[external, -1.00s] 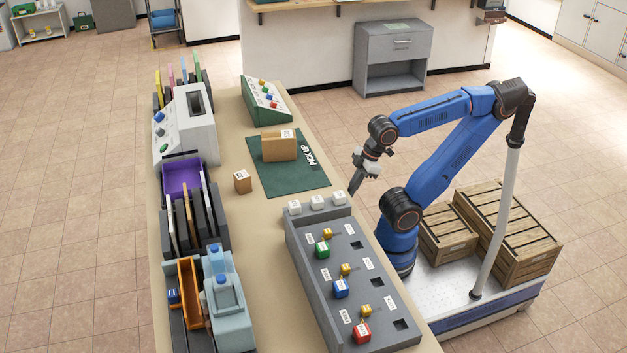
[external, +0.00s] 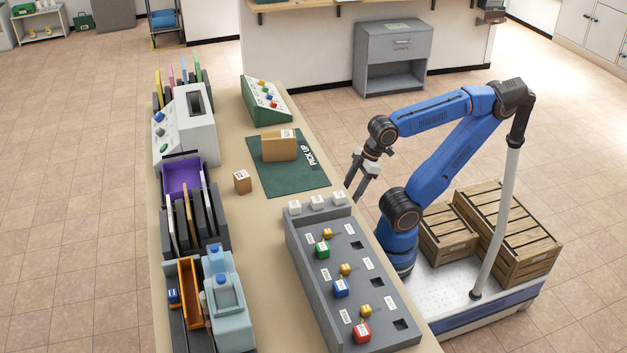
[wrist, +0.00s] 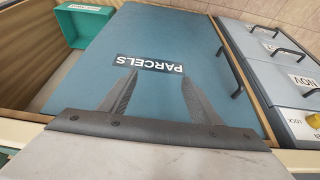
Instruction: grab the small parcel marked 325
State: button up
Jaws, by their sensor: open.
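A small brown parcel (external: 242,182) with a white label stands on the table, just left of the green pick-up mat (external: 285,186). Its label is too small to read. A larger brown parcel (external: 280,148), also with a white label, stands on the mat. My gripper (external: 357,201) is open and empty, pointing down beyond the table's right edge, apart from both parcels. In the wrist view my gripper (wrist: 160,97) shows spread fingers in front of a blue-green panel marked PARCELS (wrist: 155,63). Neither parcel shows in the wrist view.
A grey panel (external: 322,285) with colored blocks and white cubes lies on the near table. A sloped green button box (external: 264,102) stands at the far end. Racks, a purple tray (external: 183,180) and a light blue container (external: 229,312) line the left side. Bare tabletop surrounds the small parcel.

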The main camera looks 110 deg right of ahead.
jog(key=shift+r, duration=0.1)
notch_tip(320, 180, up, 35)
jog(key=w+r+n+g, duration=0.1)
jog(key=w+r+n, duration=0.1)
jog(key=w+n, duration=0.5)
jog(key=w+r+n+g, duration=0.1)
jog(key=w+r+n, duration=0.1)
jog(key=w, duration=0.8)
jog(key=n+g+h, duration=0.2)
jog(key=n, duration=1)
send_over(242, 175)
jog(key=s+a, duration=0.1)
jog(key=a, duration=0.1)
notch_tip(242, 175, down, 4)
jog(key=f, duration=0.5)
jog(key=d+f, duration=0.1)
jog(key=f, duration=0.5)
jog(key=d+f, duration=0.1)
jog(key=f, duration=0.5)
jog(key=shift+w, duration=0.25)
jog(key=shift+w+d+f, duration=0.1)
jog(key=shift+w+f, duration=0.05)
jog(key=shift+f, duration=1.25)
jog(key=shift+w+d+f, duration=0.1)
jog(key=shift+w+f, duration=0.05)
jog(key=shift+f, duration=1.25)
